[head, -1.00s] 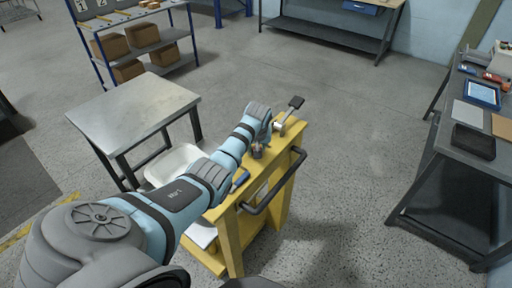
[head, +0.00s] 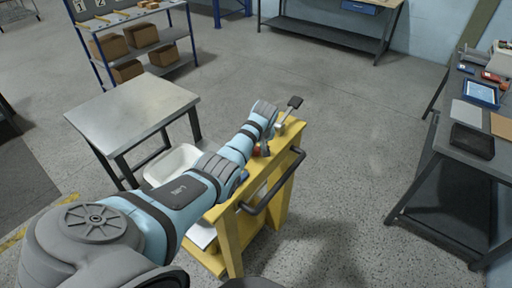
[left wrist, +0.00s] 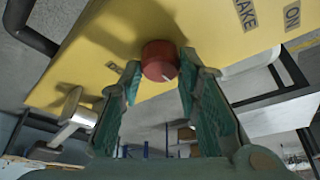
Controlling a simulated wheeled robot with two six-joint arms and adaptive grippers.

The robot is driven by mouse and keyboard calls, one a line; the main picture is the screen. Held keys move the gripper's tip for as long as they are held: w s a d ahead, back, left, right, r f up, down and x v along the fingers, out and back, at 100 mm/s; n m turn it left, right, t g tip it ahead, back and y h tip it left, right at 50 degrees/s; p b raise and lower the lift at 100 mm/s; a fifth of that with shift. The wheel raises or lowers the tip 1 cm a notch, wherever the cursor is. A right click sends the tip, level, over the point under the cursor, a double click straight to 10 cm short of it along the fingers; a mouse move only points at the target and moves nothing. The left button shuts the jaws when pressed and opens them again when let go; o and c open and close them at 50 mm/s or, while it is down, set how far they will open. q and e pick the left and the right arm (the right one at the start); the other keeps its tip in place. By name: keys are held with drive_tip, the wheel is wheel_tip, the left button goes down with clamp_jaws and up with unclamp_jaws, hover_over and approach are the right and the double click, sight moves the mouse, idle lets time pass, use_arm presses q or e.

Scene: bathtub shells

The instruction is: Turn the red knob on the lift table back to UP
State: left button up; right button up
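The red knob (left wrist: 160,60) sits on the yellow face of the lift table (left wrist: 90,60), with a short white mark on it. In the left wrist view it lies between the two fingertips of my left gripper (left wrist: 160,72). The fingers stand on either side of it, with a small gap showing at the left finger. In the head view the knob (head: 257,150) shows as a small red spot on the yellow lift table (head: 230,235), beside my left gripper (head: 266,149). My right gripper is not in view.
Lettering ending in "AKE" and the word "ON" show on the panel. A lever with a dark pedal (head: 295,102) and a black handle bar (head: 278,185) are close to the gripper.

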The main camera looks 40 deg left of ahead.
use_arm(q)
drive_tip(key=o, duration=0.3)
drive_tip(key=shift+o, duration=0.2)
drive_tip(key=shift+w+f, duration=0.1)
drive_tip(key=v, duration=1.2)
drive_tip(key=shift+a, duration=0.1)
